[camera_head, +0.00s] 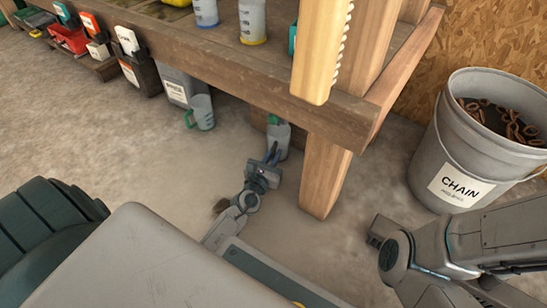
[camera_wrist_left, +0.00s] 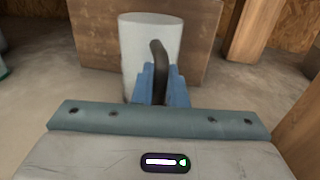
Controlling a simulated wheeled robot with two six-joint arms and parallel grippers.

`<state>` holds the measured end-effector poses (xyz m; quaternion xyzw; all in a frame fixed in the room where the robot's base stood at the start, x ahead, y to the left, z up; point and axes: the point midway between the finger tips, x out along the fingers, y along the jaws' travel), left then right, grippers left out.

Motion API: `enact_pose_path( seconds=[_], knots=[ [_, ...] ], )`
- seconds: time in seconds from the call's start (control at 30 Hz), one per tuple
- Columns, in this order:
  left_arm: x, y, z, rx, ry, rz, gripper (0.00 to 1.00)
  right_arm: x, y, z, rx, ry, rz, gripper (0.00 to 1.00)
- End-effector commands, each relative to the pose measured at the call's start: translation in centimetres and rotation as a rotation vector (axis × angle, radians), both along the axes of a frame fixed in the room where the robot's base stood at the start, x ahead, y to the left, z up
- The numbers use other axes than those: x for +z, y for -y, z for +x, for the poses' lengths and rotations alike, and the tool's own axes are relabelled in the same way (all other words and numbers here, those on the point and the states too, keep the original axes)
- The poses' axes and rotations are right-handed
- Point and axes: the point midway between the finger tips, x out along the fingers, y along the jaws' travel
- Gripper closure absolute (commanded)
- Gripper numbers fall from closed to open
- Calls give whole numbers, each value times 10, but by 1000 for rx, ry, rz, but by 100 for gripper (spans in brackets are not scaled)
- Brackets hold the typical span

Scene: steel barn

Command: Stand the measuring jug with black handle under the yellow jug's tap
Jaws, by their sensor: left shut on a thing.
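My left gripper (camera_head: 271,158) is shut on the black handle of a pale, translucent measuring jug (camera_head: 281,138). In the left wrist view, the blue fingers (camera_wrist_left: 160,85) close on both sides of the black handle, and the pale jug (camera_wrist_left: 137,42) stands upright behind them. The jug is by the wooden leg under the bench; I cannot tell whether it touches the floor. A yellow thing (camera_head: 178,3) on the bench is cut off by the top edge; no tap shows on it. My right gripper (camera_head: 377,233) is low at the right, its jaws unclear.
The wooden bench (camera_head: 240,76) overhangs the held jug, with its leg (camera_head: 325,175) just right. A green-handled jug (camera_head: 201,112) stands on the floor farther left, near several containers. Jugs (camera_head: 252,20) stand on the bench. A chain bucket (camera_head: 430,140) is right. Concrete floor is clear at left.

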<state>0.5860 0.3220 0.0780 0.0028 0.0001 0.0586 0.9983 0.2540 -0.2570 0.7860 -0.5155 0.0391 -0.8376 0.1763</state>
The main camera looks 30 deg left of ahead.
Motion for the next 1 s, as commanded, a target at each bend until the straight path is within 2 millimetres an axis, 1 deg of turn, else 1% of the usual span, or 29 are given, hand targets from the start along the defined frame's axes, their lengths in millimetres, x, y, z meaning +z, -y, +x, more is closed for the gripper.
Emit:
enact_pose_path(
  seconds=[0.03,0.23,0.37,0.4,0.47,0.5,0.77,0.87,0.9,1.0],
  knots=[
    [-5,0,0,0,0,0,100,-6,0,1,0,-2,0,64],
    [-3,0,0,0,1,0,100,-4,0,1,0,-5,0,64],
    [-7,0,0,0,1,0,100,-8,0,1,0,-2,0,64],
    [-7,0,-1,0,1,0,86,-8,0,1,0,-2,0,64],
    [-6,0,-1,0,0,0,74,-6,0,1,0,-3,0,64],
    [-6,0,-1,0,0,0,67,-6,0,1,0,-3,0,64],
    [-5,0,-1,0,0,0,66,-6,0,1,-1,-3,-1,64],
    [-2,0,-1,0,0,0,66,-2,0,1,-2,-2,-1,64],
    [-1,0,-2,0,0,0,66,-1,0,1,-2,-2,-1,64],
    [-4,2,-17,1,-2,-1,66,-3,0,0,-2,-1,-2,64]
  ],
)
